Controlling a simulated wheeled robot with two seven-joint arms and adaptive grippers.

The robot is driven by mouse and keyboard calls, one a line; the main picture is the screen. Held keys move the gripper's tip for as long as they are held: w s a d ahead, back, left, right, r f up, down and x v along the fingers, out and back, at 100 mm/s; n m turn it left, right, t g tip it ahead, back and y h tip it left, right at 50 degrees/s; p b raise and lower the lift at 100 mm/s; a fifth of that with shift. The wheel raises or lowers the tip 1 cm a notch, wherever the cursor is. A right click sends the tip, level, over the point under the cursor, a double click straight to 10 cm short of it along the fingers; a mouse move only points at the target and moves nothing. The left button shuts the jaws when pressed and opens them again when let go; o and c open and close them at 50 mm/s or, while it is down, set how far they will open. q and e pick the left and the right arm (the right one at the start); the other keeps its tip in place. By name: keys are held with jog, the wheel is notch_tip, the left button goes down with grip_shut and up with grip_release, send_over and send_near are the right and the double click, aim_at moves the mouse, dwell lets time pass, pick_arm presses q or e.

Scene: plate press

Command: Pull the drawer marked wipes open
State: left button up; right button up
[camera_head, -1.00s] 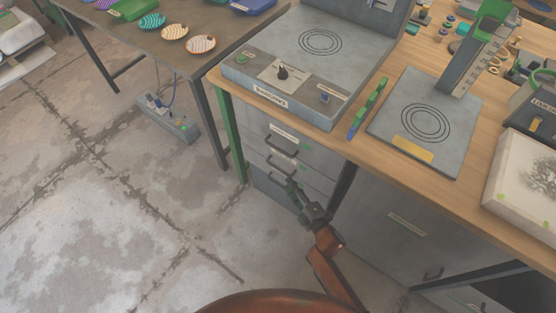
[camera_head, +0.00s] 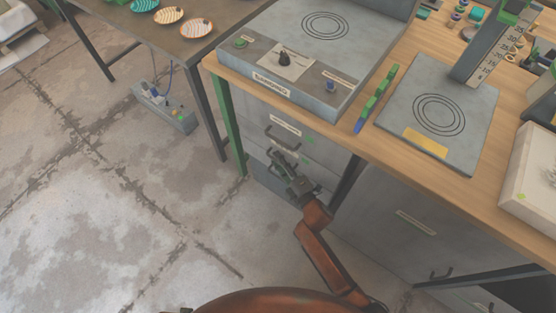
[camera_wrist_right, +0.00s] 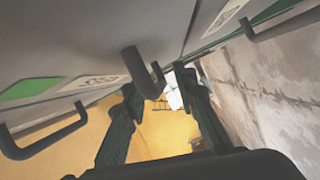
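A grey drawer unit (camera_head: 325,133) stands under the wooden bench, its drawers looking shut. The top drawer has a pale label (camera_head: 286,126) and a dark handle (camera_head: 280,141). The label text is too small to read, so I cannot tell which drawer is marked wipes. My right gripper (camera_head: 282,165) is in front of the drawers just below that handle, partly hiding the lower fronts. In the right wrist view its fingers (camera_wrist_right: 158,86) are apart, with a dark bar handle (camera_wrist_right: 142,72) at their tips; I cannot tell whether they touch it. My left gripper is not in view.
Another handle (camera_wrist_right: 45,140) shows at the left of the wrist view and one (camera_wrist_right: 285,22) at the right. A green bench leg (camera_head: 226,125) stands left of the drawers. A power strip (camera_head: 166,110) lies on the floor, which is clear in front.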

jog(key=shift+a, duration=0.1)
jog(key=shift+c, duration=0.4)
grip_shut()
dwell(0.3)
